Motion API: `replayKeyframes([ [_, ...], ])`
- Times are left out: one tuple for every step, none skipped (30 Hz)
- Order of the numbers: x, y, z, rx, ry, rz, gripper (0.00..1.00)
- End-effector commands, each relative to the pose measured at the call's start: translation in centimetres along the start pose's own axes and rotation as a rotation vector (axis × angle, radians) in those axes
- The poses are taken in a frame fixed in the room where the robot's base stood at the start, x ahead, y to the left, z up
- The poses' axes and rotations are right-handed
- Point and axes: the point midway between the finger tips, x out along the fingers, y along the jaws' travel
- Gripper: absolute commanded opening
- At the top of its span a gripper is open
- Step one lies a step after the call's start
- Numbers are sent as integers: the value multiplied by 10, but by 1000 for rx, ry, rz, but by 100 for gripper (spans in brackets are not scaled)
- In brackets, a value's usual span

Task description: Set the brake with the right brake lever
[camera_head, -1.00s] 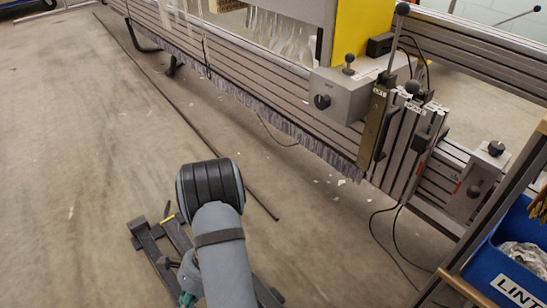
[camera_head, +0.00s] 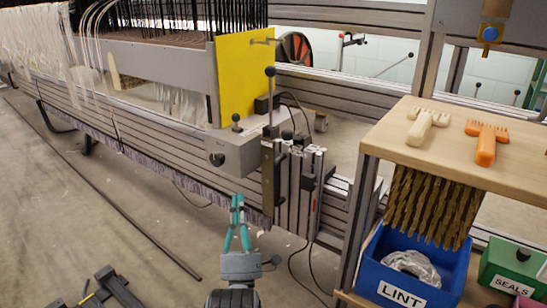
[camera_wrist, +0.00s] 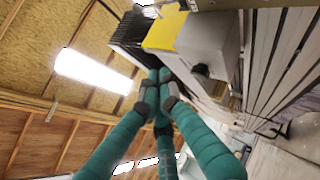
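The right brake lever (camera_head: 270,98) is a thin upright rod with a black ball knob on top. It rises from a dark slotted plate at the right end of the loom, right of the grey control box (camera_head: 234,150). My gripper (camera_head: 237,198) has teal fingers and is in front of the loom rails, below and left of the lever in the head view. Its fingertips come together with nothing seen between them. In the wrist view, the fingers of my gripper (camera_wrist: 160,74) point toward the grey box (camera_wrist: 208,45) and yellow panel (camera_wrist: 165,32). I cannot make out the lever there.
A wooden shelf (camera_head: 460,150) at the right holds white and orange combs, with a blue LINT bin (camera_head: 415,270) below. A dark stand (camera_head: 112,290) lies on the floor. Open floor lies left.

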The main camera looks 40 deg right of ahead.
Motion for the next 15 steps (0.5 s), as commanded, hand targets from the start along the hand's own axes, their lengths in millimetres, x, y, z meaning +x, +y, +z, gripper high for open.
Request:
replayKeyframes([
  [-1, -5, 21, 20, -77, -18, 0],
  [-3, -8, 34, 33, -122, -27, 0],
  [-5, -10, 47, 48, -171, -34, 0],
  [-6, -12, 55, 60, -201, -38, 0],
  [-8, -13, 61, 71, -224, -39, 0],
  [-9, -14, 68, 84, -249, -40, 0],
  [-10, -14, 72, 92, -265, -41, 0],
  [-11, -15, 75, 98, -276, -41, 0],
  [-12, -15, 78, 104, -288, -42, 0],
  [-13, -16, 80, 107, -294, -42, 0],
  [-13, -16, 81, 108, -298, -43, 0],
  [-13, -16, 82, 109, -302, -43, 0],
  [-13, -16, 82, 107, -300, -43, 0],
  [-13, -16, 82, 106, -300, -43, 0],
  [-13, -16, 81, 105, -299, -43, 0],
])
